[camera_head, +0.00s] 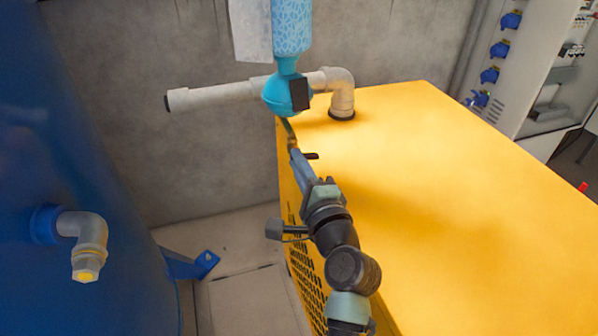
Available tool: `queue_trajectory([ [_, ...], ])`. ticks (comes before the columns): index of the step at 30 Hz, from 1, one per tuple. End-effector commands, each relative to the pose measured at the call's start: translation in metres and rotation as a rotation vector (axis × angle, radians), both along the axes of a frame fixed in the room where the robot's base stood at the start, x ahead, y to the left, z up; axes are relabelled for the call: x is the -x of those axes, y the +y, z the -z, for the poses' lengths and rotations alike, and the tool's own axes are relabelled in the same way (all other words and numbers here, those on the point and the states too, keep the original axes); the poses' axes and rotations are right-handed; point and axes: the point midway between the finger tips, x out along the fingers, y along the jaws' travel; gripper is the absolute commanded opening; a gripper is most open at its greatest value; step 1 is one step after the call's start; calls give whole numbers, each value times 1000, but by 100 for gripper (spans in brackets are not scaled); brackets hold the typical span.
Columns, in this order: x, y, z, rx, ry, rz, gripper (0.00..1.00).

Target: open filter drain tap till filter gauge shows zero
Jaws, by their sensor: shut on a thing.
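The filter is a cyan bowl (284,92) on a pipe above the left edge of the yellow housing, with a patterned blue cylinder above it. A black block (300,93) is on the bowl's right side; I cannot tell if it is the filter gauge, and no dial face or reading shows. A thin greenish piece (287,128) hangs below the bowl and looks like the drain tap. My gripper (292,149) reaches up to it from below and is shut on it. The fingers partly hide the tap, so its handle angle cannot be told.
A yellow housing (440,190) fills the right, close beside my arm. A grey pipe (215,96) runs behind the bowl to an elbow. A blue tank (60,180) with an elbow outlet (88,240) stands left. An open electrical cabinet (555,70) is at the upper right.

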Motion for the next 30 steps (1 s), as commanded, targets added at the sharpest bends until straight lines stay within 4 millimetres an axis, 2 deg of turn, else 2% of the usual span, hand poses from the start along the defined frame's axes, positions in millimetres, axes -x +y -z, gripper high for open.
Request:
queue_trajectory([
  [12, 0, 0, 2, 186, -60, 0, 0],
  [29, 0, 0, 1, 214, -69, -1, 0],
  [30, 0, 0, 1, 214, -69, -1, 17],
])
